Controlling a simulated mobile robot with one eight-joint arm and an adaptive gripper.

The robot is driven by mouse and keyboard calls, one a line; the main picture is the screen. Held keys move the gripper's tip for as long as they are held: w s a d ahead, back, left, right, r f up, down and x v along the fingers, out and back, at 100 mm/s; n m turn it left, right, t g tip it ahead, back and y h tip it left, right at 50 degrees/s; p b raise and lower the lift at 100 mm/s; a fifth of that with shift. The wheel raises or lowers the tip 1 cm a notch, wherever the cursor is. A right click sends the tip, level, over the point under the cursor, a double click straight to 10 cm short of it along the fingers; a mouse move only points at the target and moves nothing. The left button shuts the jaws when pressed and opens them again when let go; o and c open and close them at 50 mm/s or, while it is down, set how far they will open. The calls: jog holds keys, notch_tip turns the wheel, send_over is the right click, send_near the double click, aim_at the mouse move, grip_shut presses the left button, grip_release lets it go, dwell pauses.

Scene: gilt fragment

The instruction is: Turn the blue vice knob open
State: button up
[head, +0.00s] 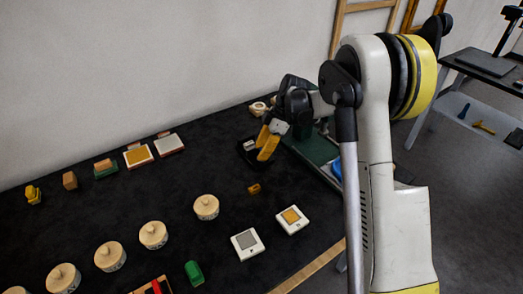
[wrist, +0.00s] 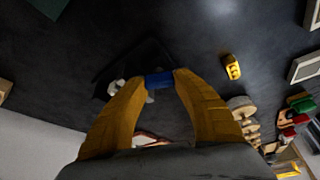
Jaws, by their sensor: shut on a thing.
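The blue vice knob (wrist: 158,80) lies between the fingertips of my gripper (wrist: 161,78) in the wrist view, with a yellow finger on each side. My gripper (head: 266,146) is shut on it. In the head view my gripper is at the far right part of the black table, and its fingers hide the knob. A small dark vice-like body (head: 249,154) with a pale part shows just left of the fingers. In the wrist view its dark shape blends into the black surface, so its jaw opening cannot be told.
A small yellow piece (head: 254,188) lies in front of my gripper. White framed tiles (head: 247,243) and several round lidded pots (head: 206,207) stand nearer. A green board (head: 309,148) lies right of the gripper, partly behind my arm. The black table (head: 200,175) has bare room at its middle.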

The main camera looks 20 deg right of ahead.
jog(key=shift+n+g, duration=0.3)
jog(key=shift+n, duration=0.6)
